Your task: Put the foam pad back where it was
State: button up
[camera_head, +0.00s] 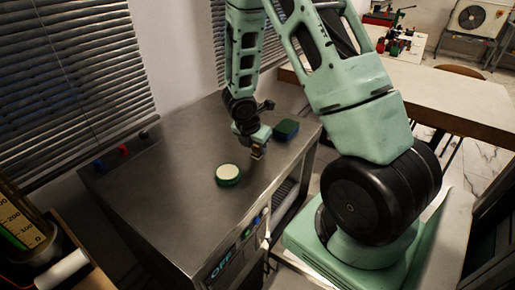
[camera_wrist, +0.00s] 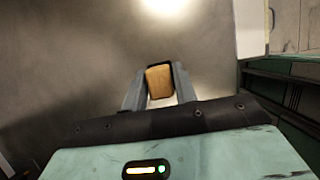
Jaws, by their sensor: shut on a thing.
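My gripper (camera_wrist: 160,82) is shut on a small tan block (camera_wrist: 159,81), which looks like the foam pad. The block sits between the two grey fingers in the wrist view. In the head view my gripper (camera_head: 257,154) is low over the grey metal bench top (camera_head: 185,150), and the block shows only as a small tan patch at the fingertips. I cannot tell whether it touches the bench.
A round green dish with a cream top (camera_head: 228,174) lies on the bench, left of and nearer than my gripper. A dark green and blue block (camera_head: 286,130) is close by on the right. Small red and blue knobs (camera_head: 124,150) line the left edge.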

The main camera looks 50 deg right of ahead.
jog(key=shift+f, duration=0.2)
jog(key=o, duration=0.9)
jog(key=shift+r, duration=0.1)
